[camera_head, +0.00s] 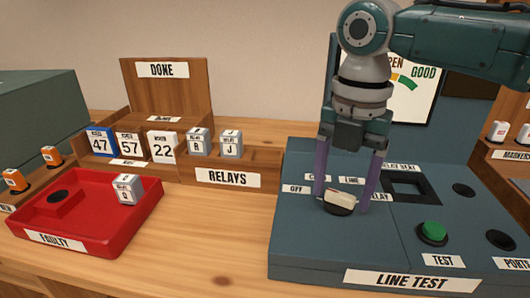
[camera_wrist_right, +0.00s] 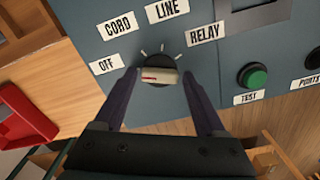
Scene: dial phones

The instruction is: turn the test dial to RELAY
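The test dial (camera_head: 339,201) is a black round base with a cream bar knob on the blue-grey LINE TEST panel (camera_head: 300,245). In the right wrist view the knob (camera_wrist_right: 160,76) lies nearly level, its red mark at the left end, towards the OFF label (camera_wrist_right: 103,67). The CORD (camera_wrist_right: 120,24), LINE (camera_wrist_right: 167,9) and RELAY (camera_wrist_right: 204,31) labels arc around it. My right gripper (camera_head: 342,204) points down over the dial, its purple fingers open on either side of the knob, with small gaps in the wrist view (camera_wrist_right: 160,75). My left gripper is out of view.
A green TEST button (camera_head: 433,230) and a square recess (camera_head: 405,186) sit right of the dial. A red FAULTY tray (camera_head: 130,225) holds a relay block (camera_head: 127,189). The wooden RELAYS rack (camera_head: 265,177) stands left of the panel. Bare table lies in front.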

